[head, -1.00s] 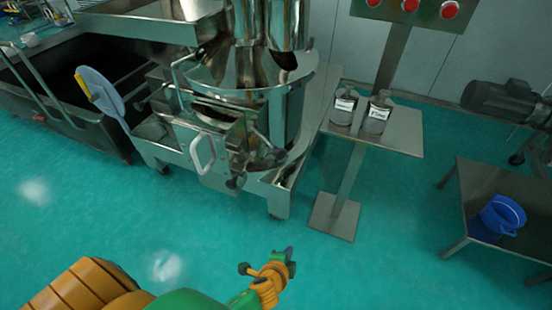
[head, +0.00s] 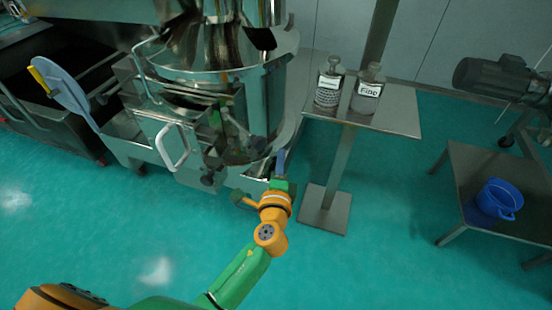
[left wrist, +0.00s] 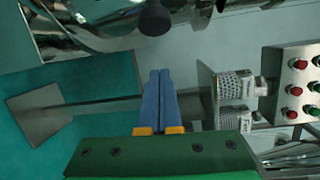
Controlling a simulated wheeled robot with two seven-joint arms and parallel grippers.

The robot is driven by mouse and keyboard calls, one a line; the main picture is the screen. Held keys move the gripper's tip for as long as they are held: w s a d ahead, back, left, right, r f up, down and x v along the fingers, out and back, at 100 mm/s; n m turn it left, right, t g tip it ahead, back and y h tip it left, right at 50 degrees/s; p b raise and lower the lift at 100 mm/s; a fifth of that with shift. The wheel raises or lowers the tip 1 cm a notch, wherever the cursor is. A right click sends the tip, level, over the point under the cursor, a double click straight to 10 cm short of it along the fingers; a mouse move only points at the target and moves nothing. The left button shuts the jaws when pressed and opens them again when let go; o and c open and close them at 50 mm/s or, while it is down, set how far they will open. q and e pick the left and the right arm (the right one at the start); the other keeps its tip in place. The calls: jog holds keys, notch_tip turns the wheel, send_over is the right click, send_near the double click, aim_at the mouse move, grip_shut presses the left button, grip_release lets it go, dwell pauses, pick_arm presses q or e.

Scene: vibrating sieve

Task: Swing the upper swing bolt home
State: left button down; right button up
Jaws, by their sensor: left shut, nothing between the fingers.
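The sieve machine (head: 215,75) stands at the upper left, with a polished round body and a hinged front with a white handle (head: 167,146). Dark round knobs, which look like swing bolt ends, show at its front; one lower knob (head: 208,181) is clear. I cannot tell which one is the upper swing bolt. My left gripper (head: 281,158) is just right of the machine front, its blue fingers together and empty. In the left wrist view the shut fingers (left wrist: 160,72) point up toward a dark knob (left wrist: 155,18), apart from it in the picture. My right gripper is not in view.
A steel stand (head: 395,112) right of the machine holds two labelled containers (head: 329,84). A blue pot (head: 498,198) sits on a low table (head: 480,160) at the right. A red-button panel (left wrist: 297,85) shows in the left wrist view. The green floor in front is clear.

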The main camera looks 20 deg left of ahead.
pick_arm(q)
jog(key=w+a+p, duration=0.1)
jog(key=w+a, duration=0.2)
jog(key=a, duration=0.1)
jog(key=shift+w+f, duration=0.1)
jog(key=shift+w, duration=0.25)
dwell(0.3)
